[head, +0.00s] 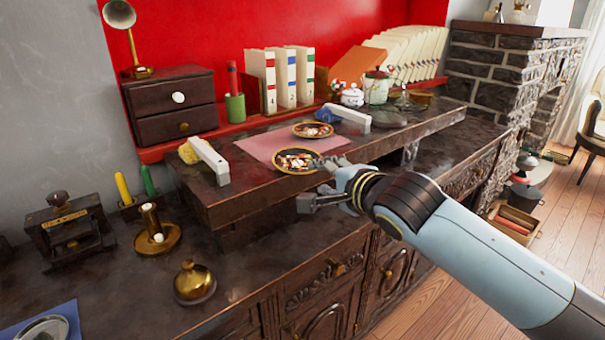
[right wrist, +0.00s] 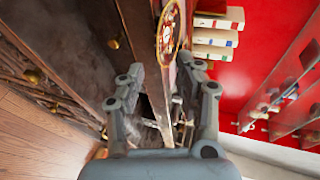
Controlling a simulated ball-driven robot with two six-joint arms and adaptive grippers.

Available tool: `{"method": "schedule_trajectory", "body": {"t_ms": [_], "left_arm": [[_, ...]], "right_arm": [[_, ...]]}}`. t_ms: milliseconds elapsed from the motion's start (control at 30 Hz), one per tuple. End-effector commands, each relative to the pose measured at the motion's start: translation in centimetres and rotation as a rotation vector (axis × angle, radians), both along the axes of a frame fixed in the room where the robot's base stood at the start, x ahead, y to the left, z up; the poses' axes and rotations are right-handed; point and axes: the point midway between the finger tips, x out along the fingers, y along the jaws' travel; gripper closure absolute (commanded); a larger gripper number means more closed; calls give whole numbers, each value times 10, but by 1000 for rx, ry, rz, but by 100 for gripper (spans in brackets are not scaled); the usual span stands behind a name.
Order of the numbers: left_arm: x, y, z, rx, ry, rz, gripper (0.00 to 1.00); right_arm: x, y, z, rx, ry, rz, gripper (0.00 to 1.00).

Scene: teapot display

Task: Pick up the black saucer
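Two black saucers with gold rims and a pale, reddish pattern lie flat on a pink mat (head: 262,147) on the raised shelf. The nearer black saucer (head: 292,160) is at the mat's front edge, and the other black saucer (head: 313,130) lies behind it. My right gripper (head: 319,183) is open at the nearer saucer's right front side, one finger above the shelf edge and one lower. In the right wrist view, a saucer (right wrist: 168,38) shows just beyond the open fingertips (right wrist: 167,68). I cannot tell whether a finger touches it. My left gripper is not in view.
A white teapot (head: 352,96), a lidded jar (head: 377,88) and binders (head: 285,78) are farther back. A brass bell (head: 194,282) and candle holder (head: 157,238) stand on the lower cabinet top.

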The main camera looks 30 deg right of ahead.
Motion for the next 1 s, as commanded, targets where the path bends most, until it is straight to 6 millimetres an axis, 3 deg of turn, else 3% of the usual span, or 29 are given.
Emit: {"method": "schedule_trajectory", "body": {"t_ms": [100, 333, 600, 867, 1000], "left_arm": [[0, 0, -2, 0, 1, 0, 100], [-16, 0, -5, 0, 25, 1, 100], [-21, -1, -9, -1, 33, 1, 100], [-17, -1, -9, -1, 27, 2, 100], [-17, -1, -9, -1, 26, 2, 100]], "right_arm": [[20, -3, -6, 2, 0, -1, 65], [39, -6, -13, 1, 1, 0, 65], [75, -11, -28, 1, 1, 0, 65], [79, -12, -30, 2, 1, 2, 65], [79, -12, -30, 0, 1, 1, 80]]}}
